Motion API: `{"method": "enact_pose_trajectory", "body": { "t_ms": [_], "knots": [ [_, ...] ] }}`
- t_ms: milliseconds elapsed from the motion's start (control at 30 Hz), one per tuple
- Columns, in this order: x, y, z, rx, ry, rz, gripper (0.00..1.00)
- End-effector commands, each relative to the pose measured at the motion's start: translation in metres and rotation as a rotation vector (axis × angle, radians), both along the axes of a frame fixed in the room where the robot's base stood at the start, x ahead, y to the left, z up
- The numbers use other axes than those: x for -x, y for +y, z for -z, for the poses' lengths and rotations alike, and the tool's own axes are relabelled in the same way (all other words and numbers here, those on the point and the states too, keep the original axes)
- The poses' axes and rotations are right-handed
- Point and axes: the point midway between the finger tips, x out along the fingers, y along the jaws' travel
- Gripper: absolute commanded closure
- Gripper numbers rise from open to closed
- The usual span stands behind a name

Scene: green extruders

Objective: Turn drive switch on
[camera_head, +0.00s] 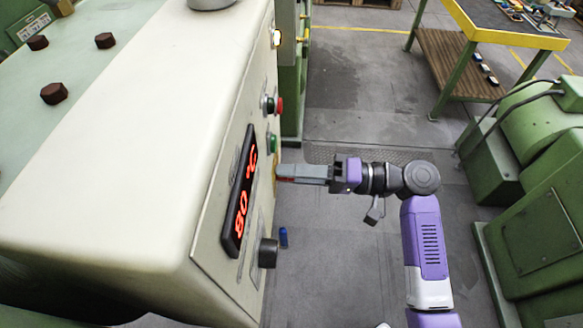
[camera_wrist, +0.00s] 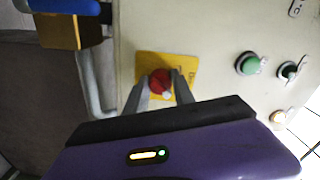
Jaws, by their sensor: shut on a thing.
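The drive switch appears as a round red knob (camera_wrist: 159,80) on a yellow plate (camera_wrist: 186,62) in the wrist view. The plate's lettering is mostly hidden. A pale spot shows at the knob's lower right edge. My gripper (camera_wrist: 160,86) has its two grey fingers closed on either side of the knob, with the tips against it near the plate. In the head view my gripper (camera_head: 281,172) reaches from the right to the panel, just right of the red-lit display (camera_head: 240,192). The knob is hidden there behind the fingers.
A green button (camera_wrist: 247,64) and a black switch (camera_wrist: 288,71) sit right of the knob in the wrist view. A green machine (camera_head: 535,215) stands at right, with open floor between.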

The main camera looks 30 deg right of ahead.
Motion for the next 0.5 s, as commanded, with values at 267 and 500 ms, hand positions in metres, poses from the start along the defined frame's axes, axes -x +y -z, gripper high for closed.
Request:
{"method": "enact_pose_trajectory", "body": {
  "t_ms": [267,500],
  "knots": [
    [-0.0004,-0.0012,0.0005,-0.009,0.012,0.004,1.0],
    [-0.0004,-0.0014,0.0005,-0.008,0.012,0.004,0.62]
  ]
}}
